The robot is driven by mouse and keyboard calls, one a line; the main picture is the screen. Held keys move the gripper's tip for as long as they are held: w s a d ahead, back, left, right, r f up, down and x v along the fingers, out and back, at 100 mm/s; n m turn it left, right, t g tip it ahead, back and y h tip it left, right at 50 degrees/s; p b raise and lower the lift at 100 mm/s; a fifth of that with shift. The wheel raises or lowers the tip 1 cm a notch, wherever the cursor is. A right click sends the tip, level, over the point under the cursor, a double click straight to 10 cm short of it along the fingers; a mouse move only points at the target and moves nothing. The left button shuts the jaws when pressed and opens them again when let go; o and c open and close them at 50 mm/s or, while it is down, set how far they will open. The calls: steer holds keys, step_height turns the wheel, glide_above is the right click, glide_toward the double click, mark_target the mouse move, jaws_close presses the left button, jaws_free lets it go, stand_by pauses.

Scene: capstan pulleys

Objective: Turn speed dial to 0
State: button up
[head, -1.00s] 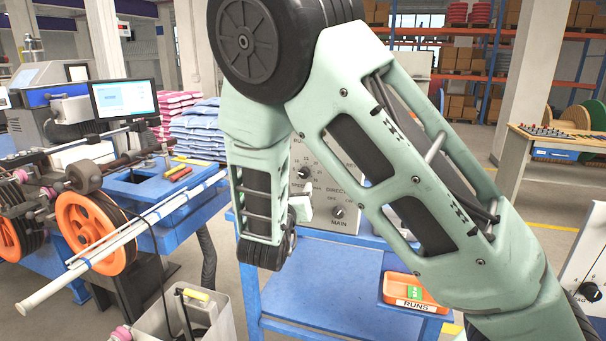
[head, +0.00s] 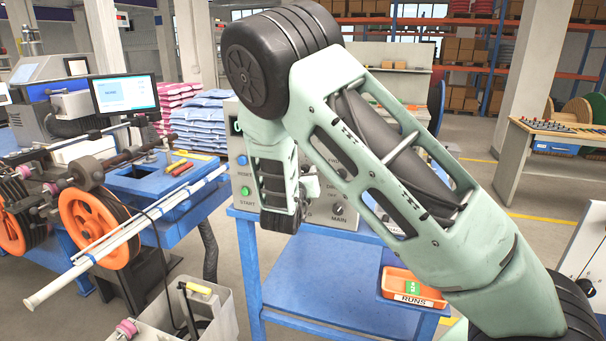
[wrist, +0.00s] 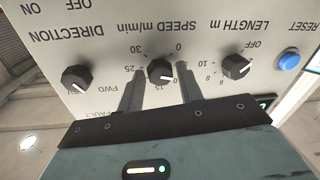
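The speed dial (wrist: 160,71) is a black round knob on a pale panel (wrist: 205,30), seen upside down in the wrist view under "SPEED m/min". Numbers including 0, 15, 25 and 30 ring it; I cannot clearly tell where its pointer stands. My gripper (wrist: 159,67) is open, one finger on each side of this dial, with gaps visible; whether the tips touch the panel is unclear. In the head view, my arm covers the dial and most of the gripper.
The direction dial (wrist: 75,78) and length dial (wrist: 237,66) flank the speed dial. A blue reset button (wrist: 288,62) is farther right. In the head view, a green start button (head: 245,191) and main switch (head: 338,209) show beside my arm. An orange tray (head: 425,300) sits lower right.

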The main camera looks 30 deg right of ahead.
steer(key=c, duration=0.5)
steer(key=shift+c, duration=0.2)
steer(key=shift+r+n+p, duration=0.1)
steer(key=shift+n+p, duration=0.2)
steer(key=shift+p, duration=0.05)
steer(key=shift+r+n+p, duration=0.1)
steer(key=shift+n+p, duration=0.75)
steer(key=shift+n, duration=0.05)
steer(key=n+p, duration=0.3)
steer(key=shift+a+r+g, duration=0.1)
steer(key=shift+g, duration=0.3)
steer(key=n+p, duration=0.3)
steer(key=n, duration=0.1)
steer(key=shift+w, duration=0.1)
steer(key=shift+f+n+g+p, duration=0.25)
steer(key=shift+n+p, duration=0.3)
steer(key=shift+n, duration=0.45)
